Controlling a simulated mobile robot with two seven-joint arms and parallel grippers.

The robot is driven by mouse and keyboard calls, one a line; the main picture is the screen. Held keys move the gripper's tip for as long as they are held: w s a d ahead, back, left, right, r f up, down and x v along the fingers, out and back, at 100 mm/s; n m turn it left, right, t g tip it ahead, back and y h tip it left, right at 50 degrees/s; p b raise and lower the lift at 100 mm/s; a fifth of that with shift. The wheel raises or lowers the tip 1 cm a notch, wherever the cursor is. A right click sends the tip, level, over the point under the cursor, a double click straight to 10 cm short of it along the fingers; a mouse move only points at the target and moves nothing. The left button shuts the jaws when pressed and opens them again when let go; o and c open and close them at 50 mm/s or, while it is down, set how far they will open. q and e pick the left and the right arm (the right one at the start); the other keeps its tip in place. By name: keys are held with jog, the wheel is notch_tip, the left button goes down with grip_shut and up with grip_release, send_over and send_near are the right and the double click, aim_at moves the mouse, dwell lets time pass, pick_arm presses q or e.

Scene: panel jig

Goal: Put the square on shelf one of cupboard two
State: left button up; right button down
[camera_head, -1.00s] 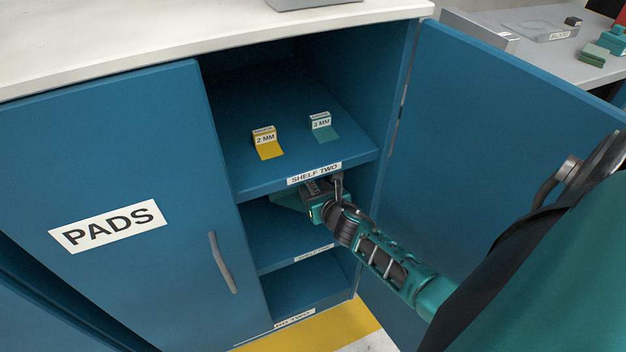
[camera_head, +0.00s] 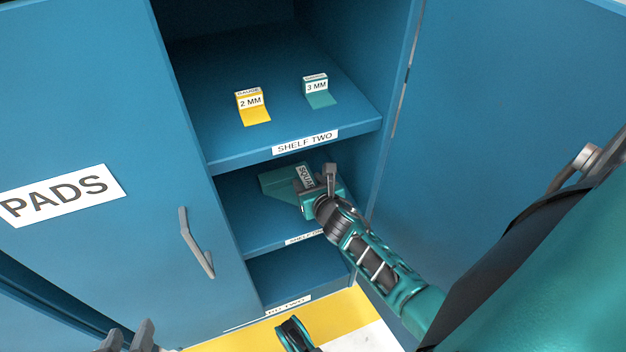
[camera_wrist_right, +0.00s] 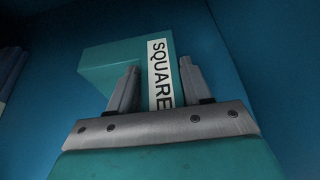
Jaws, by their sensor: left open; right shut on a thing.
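The square (camera_head: 285,183) is a teal, L-shaped piece with a white SQUARE label, also in the right wrist view (camera_wrist_right: 105,65). My right gripper (camera_head: 312,186) is shut on it, with its fingers (camera_wrist_right: 158,82) on either side of the labelled part. It holds the square inside the open cupboard (camera_head: 395,105), in the compartment under shelf two (camera_head: 225,153) and over shelf one (camera_head: 262,228). I cannot tell whether the square touches shelf one. My left gripper (camera_head: 127,338) is open at the bottom left edge of the head view, partly cut off.
Shelf two holds a yellow 2 MM gauge (camera_head: 252,105) and a teal 3 MM gauge (camera_head: 318,91). A closed door (camera_head: 110,130) with a PADS label is on the left. The visible part of shelf one looks bare.

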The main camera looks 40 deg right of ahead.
dwell(0.3)
jog(key=c, duration=0.7)
grip_release()
jog(key=shift+o, duration=1.1)
jog(key=shift+r, duration=0.1)
